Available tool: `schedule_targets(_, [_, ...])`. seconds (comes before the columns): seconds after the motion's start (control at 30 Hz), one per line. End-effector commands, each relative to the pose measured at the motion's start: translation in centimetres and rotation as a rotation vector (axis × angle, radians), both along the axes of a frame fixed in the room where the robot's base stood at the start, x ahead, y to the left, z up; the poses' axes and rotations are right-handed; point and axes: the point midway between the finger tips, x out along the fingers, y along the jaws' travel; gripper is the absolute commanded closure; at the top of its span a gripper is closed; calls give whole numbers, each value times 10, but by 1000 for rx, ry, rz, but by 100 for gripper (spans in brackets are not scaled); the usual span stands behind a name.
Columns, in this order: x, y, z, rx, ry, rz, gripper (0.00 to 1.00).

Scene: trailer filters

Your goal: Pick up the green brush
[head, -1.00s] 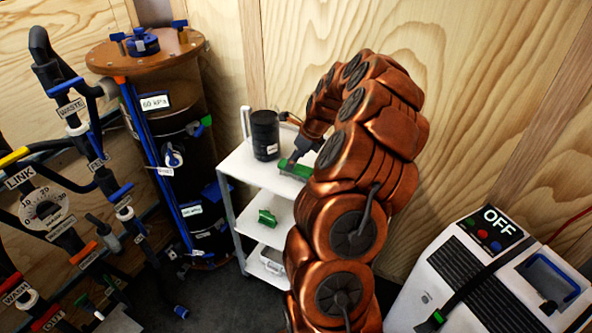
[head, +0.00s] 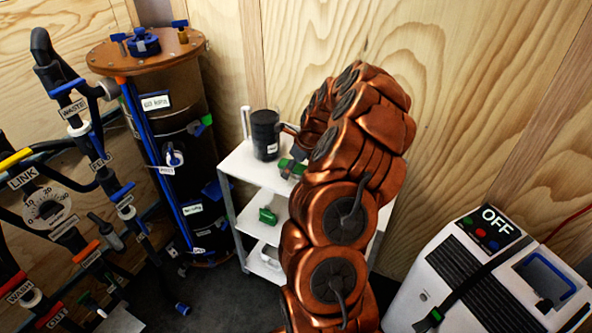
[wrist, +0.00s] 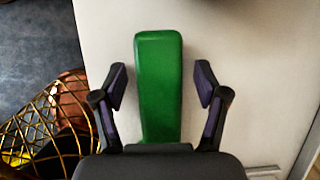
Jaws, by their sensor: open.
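The green brush (wrist: 158,85) lies on the white top shelf of the cart and shows in the wrist view as a long green block between my fingers. In the head view only a small part of the green brush (head: 287,163) shows beside my arm. My gripper (wrist: 161,88) is open, with one finger on each side of the brush and a visible gap on both sides. In the head view my gripper (head: 291,170) is mostly hidden by my arm. I cannot tell its exact height above the shelf.
The white cart (head: 238,166) has a black canister (head: 265,135) on its top shelf, left of my gripper. A green object (head: 267,216) sits on the shelf below. A tall tank (head: 175,150) stands left, and a white machine (head: 470,275) stands right.

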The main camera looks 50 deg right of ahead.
Motion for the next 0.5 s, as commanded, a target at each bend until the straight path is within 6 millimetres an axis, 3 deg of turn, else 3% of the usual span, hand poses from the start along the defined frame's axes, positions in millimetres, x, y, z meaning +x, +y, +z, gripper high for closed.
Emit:
schedule_targets(0.4, [0, 0, -2, 0, 0, 0, 27])
schedule_targets(0.5, [0, 0, -2, 0, 0, 0, 36])
